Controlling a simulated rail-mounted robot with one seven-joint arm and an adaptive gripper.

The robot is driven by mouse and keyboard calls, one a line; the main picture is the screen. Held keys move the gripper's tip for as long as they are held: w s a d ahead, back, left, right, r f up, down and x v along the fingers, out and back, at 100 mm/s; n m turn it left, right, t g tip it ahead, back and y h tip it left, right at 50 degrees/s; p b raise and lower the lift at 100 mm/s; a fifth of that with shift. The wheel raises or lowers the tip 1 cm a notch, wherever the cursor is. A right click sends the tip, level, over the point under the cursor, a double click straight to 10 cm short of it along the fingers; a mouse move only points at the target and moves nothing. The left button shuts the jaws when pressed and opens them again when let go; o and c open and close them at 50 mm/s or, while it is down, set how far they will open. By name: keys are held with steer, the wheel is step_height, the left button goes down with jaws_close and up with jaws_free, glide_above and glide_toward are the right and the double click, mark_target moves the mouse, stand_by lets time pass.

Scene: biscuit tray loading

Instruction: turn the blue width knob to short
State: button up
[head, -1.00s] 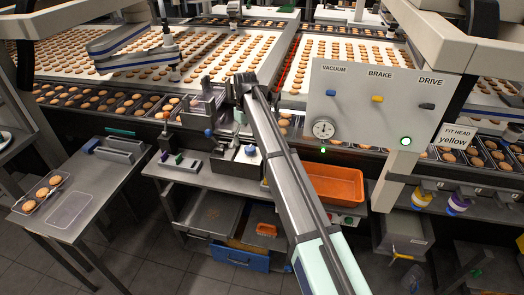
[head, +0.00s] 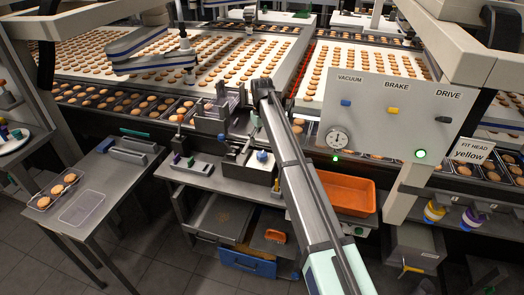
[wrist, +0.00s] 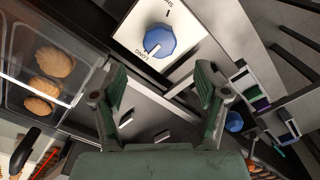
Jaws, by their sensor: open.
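The blue width knob (wrist: 160,40) sits on a white plate in the upper middle of the wrist view. The word LONG shows beside its lower left and part of SHORT above it. The white mark on the knob points toward LONG. In the head view a small blue knob (head: 262,156) on a white block below my gripper looks like the same one. My gripper (wrist: 162,92) is open, its two dark green fingers apart with nothing between them. In the wrist picture the knob lies beyond the fingertips, apart from them. In the head view my gripper (head: 250,92) is above the bench.
A clear tray of biscuits (wrist: 45,75) is left in the wrist view. A control panel (head: 385,118) with VACUUM, BRAKE and DRIVE switches stands to the right of my arm. An orange bin (head: 346,194) is below it. A side table (head: 105,185) stands left.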

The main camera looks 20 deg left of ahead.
mark_target(262, 154)
step_height(262, 154, down, 8)
steer(key=shift+r+p, duration=0.2)
steer(key=shift+p, duration=0.7)
steer(key=c, duration=1.2)
